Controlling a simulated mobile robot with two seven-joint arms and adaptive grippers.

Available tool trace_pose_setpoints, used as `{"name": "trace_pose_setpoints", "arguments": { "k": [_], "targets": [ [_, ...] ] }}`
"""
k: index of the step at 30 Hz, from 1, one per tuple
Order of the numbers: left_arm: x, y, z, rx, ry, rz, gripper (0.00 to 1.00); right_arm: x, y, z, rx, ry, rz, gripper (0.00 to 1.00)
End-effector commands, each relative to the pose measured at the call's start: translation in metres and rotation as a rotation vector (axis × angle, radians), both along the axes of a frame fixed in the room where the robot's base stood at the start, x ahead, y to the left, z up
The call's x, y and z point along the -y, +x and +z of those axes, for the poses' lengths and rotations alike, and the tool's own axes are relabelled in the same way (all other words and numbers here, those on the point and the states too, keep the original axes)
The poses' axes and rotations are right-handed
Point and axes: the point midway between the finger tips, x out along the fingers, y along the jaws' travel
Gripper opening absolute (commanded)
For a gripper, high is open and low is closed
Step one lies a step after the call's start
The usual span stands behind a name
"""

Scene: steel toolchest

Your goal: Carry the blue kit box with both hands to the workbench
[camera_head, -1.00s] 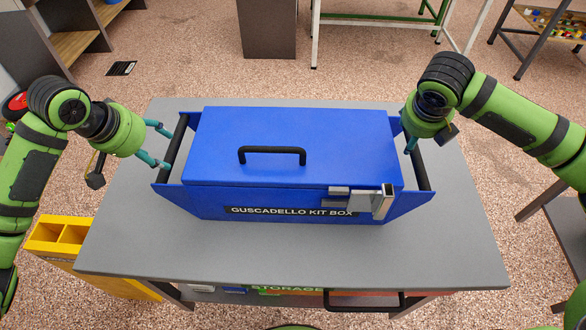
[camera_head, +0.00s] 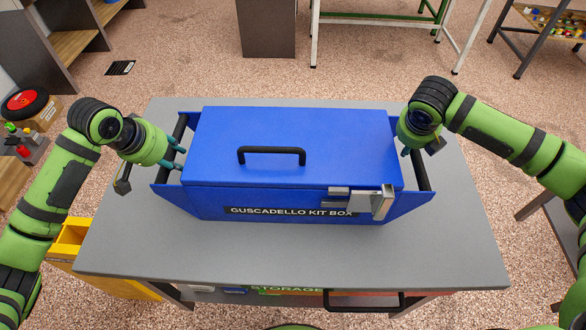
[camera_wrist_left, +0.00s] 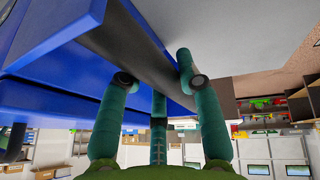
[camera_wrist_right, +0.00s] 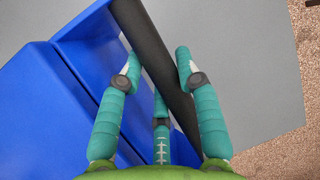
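The blue kit box (camera_head: 290,140) sits closed on a grey tabletop, with a black lid handle (camera_head: 272,155), a silver latch and black side handles. My left gripper (camera_head: 180,158) is at the box's left side handle (camera_head: 171,150). In the left wrist view its teal fingers (camera_wrist_left: 155,85) are spread on both sides of the dark bar, not closed on it. My right gripper (camera_head: 408,150) is at the right side handle (camera_head: 421,170). In the right wrist view its fingers (camera_wrist_right: 157,70) stand open around the black bar (camera_wrist_right: 152,60), with a gap on the right.
The grey table (camera_head: 440,250) has bare room around the box. A yellow bin (camera_head: 75,235) stands at its left. Behind are a white-legged bench (camera_head: 385,25) and a grey cabinet (camera_head: 268,28). Open floor lies between.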

Motion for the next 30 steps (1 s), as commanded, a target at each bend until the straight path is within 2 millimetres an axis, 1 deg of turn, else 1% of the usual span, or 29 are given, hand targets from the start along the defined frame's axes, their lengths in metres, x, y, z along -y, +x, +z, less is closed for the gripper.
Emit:
{"name": "trace_pose_setpoints", "arguments": {
  "k": [8, 9, 14, 22, 30],
  "targets": [
    [0.000, 0.000, -0.001, -0.002, -0.001, 0.006, 0.00, 0.001, 0.000, -0.001, 0.000, 0.001, -0.005, 0.00],
    [0.000, 0.001, 0.002, 0.005, -0.003, 0.005, 0.00, 0.001, 0.001, 0.002, 0.007, 0.001, -0.007, 0.00],
    [0.000, 0.001, 0.006, 0.005, -0.003, 0.005, 0.00, 0.001, 0.001, 0.006, 0.007, 0.001, -0.007, 0.00],
    [0.000, 0.001, 0.022, 0.004, -0.004, 0.006, 0.00, 0.001, 0.001, 0.022, 0.007, 0.001, -0.007, 0.00],
    [-0.001, 0.001, 0.023, 0.005, -0.003, 0.007, 0.00, 0.001, 0.002, 0.023, 0.008, 0.000, -0.007, 0.00]
  ]
}}
